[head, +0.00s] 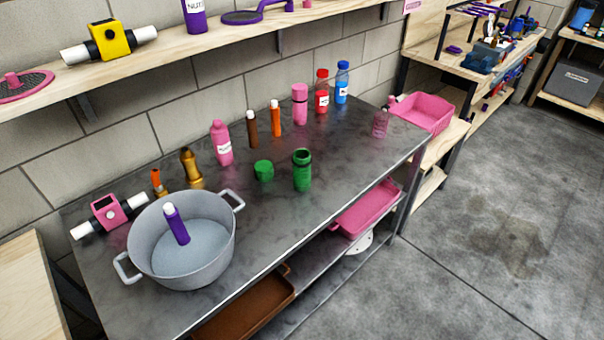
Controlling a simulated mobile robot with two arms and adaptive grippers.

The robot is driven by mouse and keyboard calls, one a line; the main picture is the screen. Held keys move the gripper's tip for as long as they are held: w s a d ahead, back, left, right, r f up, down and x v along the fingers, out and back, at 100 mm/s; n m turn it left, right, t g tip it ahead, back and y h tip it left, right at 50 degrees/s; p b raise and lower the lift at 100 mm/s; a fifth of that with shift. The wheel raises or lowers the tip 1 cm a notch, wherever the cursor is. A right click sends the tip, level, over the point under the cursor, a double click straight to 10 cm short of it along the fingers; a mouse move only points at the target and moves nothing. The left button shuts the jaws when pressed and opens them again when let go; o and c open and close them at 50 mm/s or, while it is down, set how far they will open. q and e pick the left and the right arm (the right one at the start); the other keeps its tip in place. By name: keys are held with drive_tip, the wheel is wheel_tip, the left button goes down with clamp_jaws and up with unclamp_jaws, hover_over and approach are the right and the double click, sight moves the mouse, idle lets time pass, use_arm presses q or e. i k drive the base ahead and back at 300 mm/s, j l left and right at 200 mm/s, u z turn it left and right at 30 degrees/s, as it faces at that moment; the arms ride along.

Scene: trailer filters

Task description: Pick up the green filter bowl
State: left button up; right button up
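Two green things stand on the dark metal table (235,262). One is a tall green cylinder (302,174), upright, with a neck and a round opening at the top. The other is a short green cup-like piece (263,171) just to its left, apart from it. I cannot tell for certain which one is the green filter bowl. Neither of my grippers is in view, and nothing touches either green piece.
A grey pot (190,262) holding a purple bottle (177,226) stands at the table's left. A wooden shelf (250,33) runs above.

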sight(301, 160)
drive_tip(key=i+l+u, duration=0.2)
drive_tip(key=u, duration=0.2)
drive_tip(key=i+l+u, duration=0.1)
drive_tip(key=l+u, duration=0.3)
drive_tip(key=i+l+u, duration=0.1)
drive_tip(key=l+u, duration=0.3)
drive_tip(key=l, duration=0.1)
